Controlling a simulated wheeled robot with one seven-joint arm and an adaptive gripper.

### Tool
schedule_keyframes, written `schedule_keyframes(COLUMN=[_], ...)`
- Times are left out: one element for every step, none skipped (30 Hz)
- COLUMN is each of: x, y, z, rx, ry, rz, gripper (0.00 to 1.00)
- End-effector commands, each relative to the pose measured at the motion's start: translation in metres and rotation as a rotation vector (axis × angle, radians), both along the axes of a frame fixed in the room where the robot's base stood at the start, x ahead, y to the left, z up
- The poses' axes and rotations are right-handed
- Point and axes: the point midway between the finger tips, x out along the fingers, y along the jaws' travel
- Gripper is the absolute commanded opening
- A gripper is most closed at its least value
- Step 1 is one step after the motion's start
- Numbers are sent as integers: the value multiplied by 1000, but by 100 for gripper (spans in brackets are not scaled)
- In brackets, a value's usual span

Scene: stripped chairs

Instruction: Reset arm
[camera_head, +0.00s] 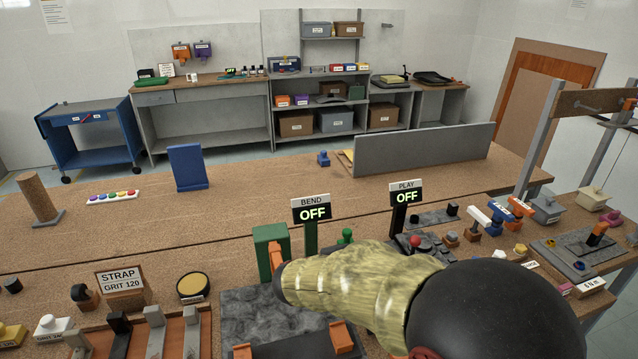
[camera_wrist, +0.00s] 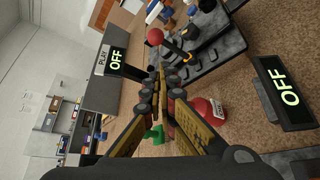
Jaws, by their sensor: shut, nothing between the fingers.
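My gripper (camera_wrist: 168,78) shows in the wrist view with its yellow and black fingers brought together at the tips and nothing between them. Beyond the tips are a red ball-topped lever (camera_wrist: 155,37) on a dark base and the PLAY sign (camera_wrist: 115,60) reading OFF. In the head view my arm reaches in from the lower right across the workbench (camera_head: 240,220), and the fingers cannot be made out there.
The BEND sign (camera_head: 311,210) and PLAY sign (camera_head: 406,195) stand behind my arm, both reading OFF. A green block (camera_head: 270,243) stands by the arm's far end. A STRAP GRIT 120 sign (camera_head: 121,281) is left. The bench's left middle has open room.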

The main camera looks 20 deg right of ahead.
Motion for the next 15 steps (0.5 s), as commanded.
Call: schedule_keyframes(x=[1,0,-3,-7,-13,-25,-36,-48,-65,-79,-92,-110,-123,-135,-150], y=[1,2,2,3,3,4,6,9,13,16,20,26,31,36,44], z=[-1,-4,-9,-16,-25,-38,-48,-56,-64,-68,-71,-74,-75,-75,-74], rx=[1,10,30,48,71,110,147,192,260,315,371,450,509,571,653], ry=[5,10,19,31,47,70,88,99,109,111,109,103,94,81,60], rz=[4,5,-3,-14,-25,-50,-72,-98,-137,-169,-202,-246,-279,-312,-355], gripper=[0,0,0,0,0,0,0,0,0,0,0,0,0,0,0])
